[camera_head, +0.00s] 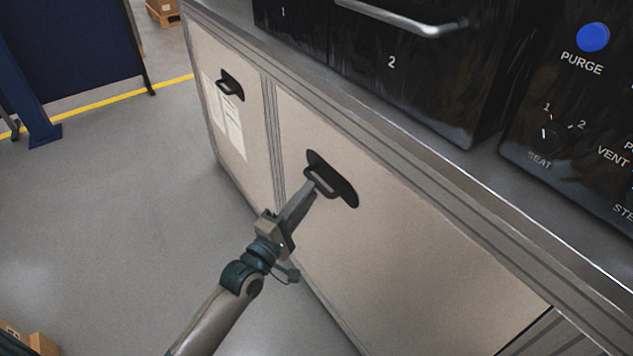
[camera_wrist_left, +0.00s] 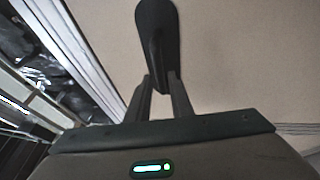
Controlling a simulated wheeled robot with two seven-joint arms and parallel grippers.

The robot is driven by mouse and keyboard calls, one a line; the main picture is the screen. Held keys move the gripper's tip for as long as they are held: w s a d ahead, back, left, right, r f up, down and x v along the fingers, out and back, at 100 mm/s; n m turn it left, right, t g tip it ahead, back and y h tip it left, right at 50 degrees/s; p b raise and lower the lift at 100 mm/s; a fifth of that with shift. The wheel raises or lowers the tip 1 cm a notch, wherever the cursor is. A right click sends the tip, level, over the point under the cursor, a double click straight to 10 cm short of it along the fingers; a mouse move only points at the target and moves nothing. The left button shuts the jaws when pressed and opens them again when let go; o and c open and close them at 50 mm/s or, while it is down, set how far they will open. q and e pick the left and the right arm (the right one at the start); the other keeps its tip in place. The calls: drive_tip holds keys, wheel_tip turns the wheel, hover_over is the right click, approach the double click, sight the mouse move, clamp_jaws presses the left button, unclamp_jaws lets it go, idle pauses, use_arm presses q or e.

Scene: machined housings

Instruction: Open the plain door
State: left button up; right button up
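The plain door (camera_head: 400,240) is a beige cabinet panel without papers, and it looks closed. Its black handle (camera_head: 328,180) sits near its upper left part. My left gripper (camera_head: 312,190) reaches up to this handle from the lower left. In the left wrist view, the dark handle (camera_wrist_left: 155,40) runs down between the two fingers of my left gripper (camera_wrist_left: 160,82). The fingers are close together on either side of the bar and look shut on it. The exact contact is partly hidden. My right gripper is in neither view.
A second beige door (camera_head: 222,50) with papers and its own black handle (camera_head: 230,85) is to the left. Black units with a metal bar handle (camera_head: 400,22) and a blue button (camera_head: 592,37) stand on the worktop. The grey floor (camera_head: 120,200) before the doors is clear.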

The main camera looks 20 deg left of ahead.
sight(316, 181)
use_arm(q)
drive_tip(key=shift+x, duration=2.35)
drive_tip(key=shift+c, duration=0.3)
clamp_jaws()
